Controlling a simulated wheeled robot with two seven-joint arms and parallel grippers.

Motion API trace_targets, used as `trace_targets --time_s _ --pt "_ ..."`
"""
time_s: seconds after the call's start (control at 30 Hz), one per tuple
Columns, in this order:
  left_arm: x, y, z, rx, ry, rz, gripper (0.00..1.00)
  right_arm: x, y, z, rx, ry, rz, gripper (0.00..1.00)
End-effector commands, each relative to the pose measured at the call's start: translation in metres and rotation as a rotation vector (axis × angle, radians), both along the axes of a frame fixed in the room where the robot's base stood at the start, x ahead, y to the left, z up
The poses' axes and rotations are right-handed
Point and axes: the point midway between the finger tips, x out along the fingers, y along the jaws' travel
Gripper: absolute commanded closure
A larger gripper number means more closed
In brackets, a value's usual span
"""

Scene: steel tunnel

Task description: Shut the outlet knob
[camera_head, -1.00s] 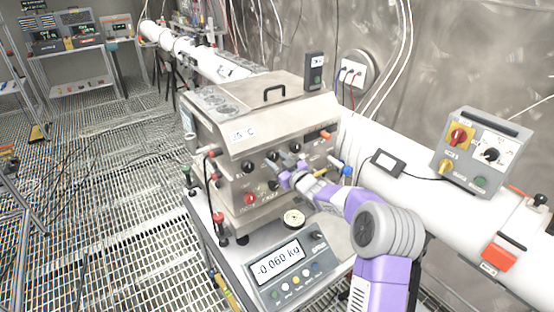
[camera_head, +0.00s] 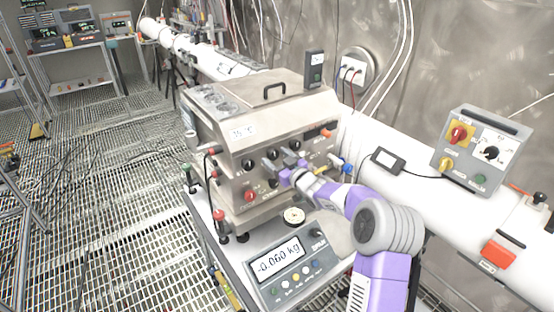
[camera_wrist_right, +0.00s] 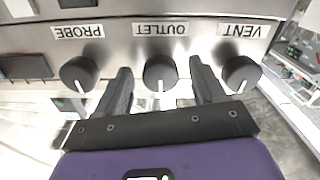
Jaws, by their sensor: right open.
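The outlet knob (camera_wrist_right: 160,72) is a round black knob with a white pointer line, under the upside-down OUTLET label (camera_wrist_right: 161,29) in the right wrist view. Its pointer line points to the bottom of that picture. My right gripper (camera_wrist_right: 160,68) is open, one dark finger on each side of the outlet knob, with visible gaps to it. In the head view, my right gripper (camera_head: 284,168) is at the front panel of the steel instrument box (camera_head: 290,112), partly covering the lower knobs. My left gripper is not in view.
The vent knob (camera_wrist_right: 241,73) and probe knob (camera_wrist_right: 79,73) flank the outlet knob, close outside my fingers. A scale (camera_head: 282,262) stands before the box. A white pipe (camera_head: 420,198) and a control box (camera_head: 480,150) are to the right.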

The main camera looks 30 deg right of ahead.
Motion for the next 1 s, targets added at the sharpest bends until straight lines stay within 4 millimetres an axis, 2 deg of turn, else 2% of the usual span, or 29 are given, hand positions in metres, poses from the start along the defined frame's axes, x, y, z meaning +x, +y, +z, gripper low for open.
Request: trace_targets --time_s 0.17,0.6,0.77,1.0 --pt "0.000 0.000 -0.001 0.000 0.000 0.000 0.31 -0.006 -0.001 0.001 -0.002 -0.001 -0.001 0.31" --pt "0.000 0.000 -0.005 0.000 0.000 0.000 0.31 -0.067 -0.006 0.000 -0.001 0.000 -0.001 0.31" --pt "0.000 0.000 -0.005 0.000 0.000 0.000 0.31 -0.075 -0.006 0.000 0.000 0.000 -0.001 0.31" --pt "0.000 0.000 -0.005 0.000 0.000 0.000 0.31 -0.076 -0.006 0.000 0.000 0.000 0.000 0.31"
